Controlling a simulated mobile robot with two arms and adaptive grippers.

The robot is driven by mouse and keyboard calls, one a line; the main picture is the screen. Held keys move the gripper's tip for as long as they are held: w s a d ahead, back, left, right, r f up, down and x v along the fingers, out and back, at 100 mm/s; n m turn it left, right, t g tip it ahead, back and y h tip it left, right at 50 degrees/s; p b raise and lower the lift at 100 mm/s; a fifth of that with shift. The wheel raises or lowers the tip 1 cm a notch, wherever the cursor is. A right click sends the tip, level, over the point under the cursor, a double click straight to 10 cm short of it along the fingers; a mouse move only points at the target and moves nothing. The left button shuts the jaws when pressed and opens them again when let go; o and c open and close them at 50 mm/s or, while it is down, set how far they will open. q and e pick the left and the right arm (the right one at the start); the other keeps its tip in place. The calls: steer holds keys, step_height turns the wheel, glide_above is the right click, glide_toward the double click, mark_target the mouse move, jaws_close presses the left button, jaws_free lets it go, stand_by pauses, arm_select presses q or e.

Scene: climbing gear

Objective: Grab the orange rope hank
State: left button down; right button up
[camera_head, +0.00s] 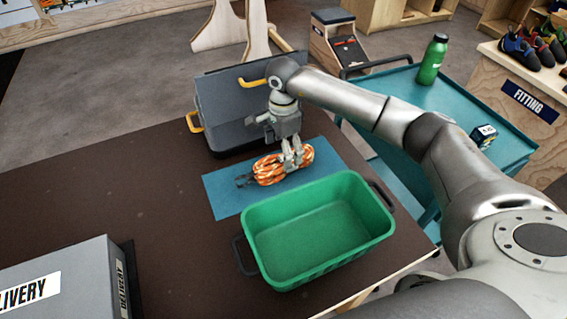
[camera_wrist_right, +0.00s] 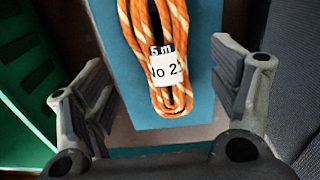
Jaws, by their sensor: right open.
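The orange rope hank (camera_head: 270,171) lies on a blue mat (camera_head: 225,196) on the brown table, with its darker end to the left. In the right wrist view the hank (camera_wrist_right: 152,20) is orange with pale flecks and carries a white tag (camera_wrist_right: 165,68) reading "5 m" and "No 2". My right gripper (camera_head: 293,163) is over the right part of the hank, pointing down. In the right wrist view its two fingers (camera_wrist_right: 160,95) are apart, one on each side of the hank, with space between them and the rope. My left gripper is not in view.
An empty green bin (camera_head: 310,240) stands just in front of the mat. A grey case (camera_head: 222,105) with yellow handles is behind it. A grey delivery box (camera_head: 75,280) sits front left. A teal cart (camera_head: 410,95) with a green bottle (camera_head: 432,60) is at right. The table's left part is clear.

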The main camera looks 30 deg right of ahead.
step_height(320, 180, down, 5)
steer(key=shift+w+d+r+p, duration=0.1)
steer(key=shift+w+p, duration=0.05)
steer(key=shift+p, duration=0.7)
steer(key=shift+f, duration=0.45)
steer(key=shift+c, duration=0.2)
steer(key=c, duration=1.2)
steer(key=shift+w+r, duration=0.1)
steer(key=shift+r, duration=0.05)
steer(key=shift+c, duration=0.2)
